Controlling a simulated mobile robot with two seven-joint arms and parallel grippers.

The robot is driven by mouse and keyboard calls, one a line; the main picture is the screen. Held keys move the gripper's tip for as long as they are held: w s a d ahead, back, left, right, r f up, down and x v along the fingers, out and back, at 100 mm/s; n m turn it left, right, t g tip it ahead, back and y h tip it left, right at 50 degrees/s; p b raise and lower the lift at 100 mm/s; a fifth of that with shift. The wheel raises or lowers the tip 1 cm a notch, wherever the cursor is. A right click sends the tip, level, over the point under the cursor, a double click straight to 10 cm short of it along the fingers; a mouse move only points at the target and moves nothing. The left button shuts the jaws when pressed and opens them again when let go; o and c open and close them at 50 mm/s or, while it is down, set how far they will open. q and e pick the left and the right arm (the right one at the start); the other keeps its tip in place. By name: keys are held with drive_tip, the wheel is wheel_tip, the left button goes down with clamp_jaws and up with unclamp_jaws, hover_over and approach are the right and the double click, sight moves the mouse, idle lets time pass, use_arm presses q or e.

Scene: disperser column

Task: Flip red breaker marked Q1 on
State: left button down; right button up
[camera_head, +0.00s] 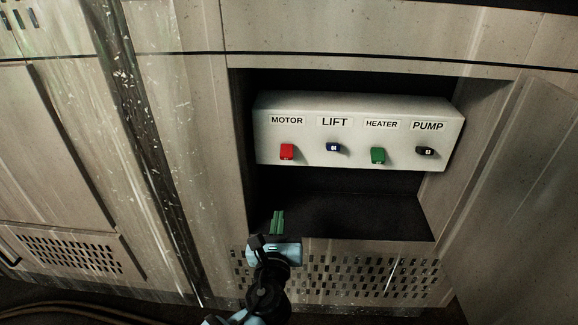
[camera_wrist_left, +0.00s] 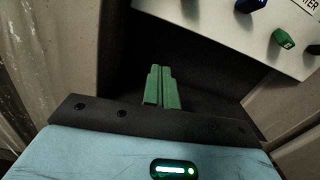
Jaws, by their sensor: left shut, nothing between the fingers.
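The red breaker (camera_head: 287,152) is the leftmost switch on a white panel (camera_head: 360,111), under the label MOTOR. Any mark on it is too small to read. My left gripper (camera_head: 278,217) is below the red breaker, in front of the recess's lower part, apart from the panel. Its green fingers are together and empty, as the left wrist view (camera_wrist_left: 162,72) also shows. In the left wrist view, the red breaker is out of sight; a blue switch (camera_wrist_left: 250,5) and a green switch (camera_wrist_left: 283,38) show at upper right. My right gripper is not in view.
The head view also shows the blue LIFT switch (camera_head: 333,148), green HEATER switch (camera_head: 378,155) and dark PUMP switch (camera_head: 425,151). The panel sits inside a dark recess with side walls. An open door (camera_head: 515,190) stands at right. A perforated grille (camera_head: 400,278) lies below.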

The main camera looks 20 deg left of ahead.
sight(287, 152)
use_arm(q)
drive_tip(key=r, duration=0.1)
drive_tip(key=w+r+m, duration=0.1)
drive_tip(key=w, duration=0.1)
drive_tip(key=shift+d+r+t, duration=0.25)
drive_tip(key=shift+r+t, duration=0.15)
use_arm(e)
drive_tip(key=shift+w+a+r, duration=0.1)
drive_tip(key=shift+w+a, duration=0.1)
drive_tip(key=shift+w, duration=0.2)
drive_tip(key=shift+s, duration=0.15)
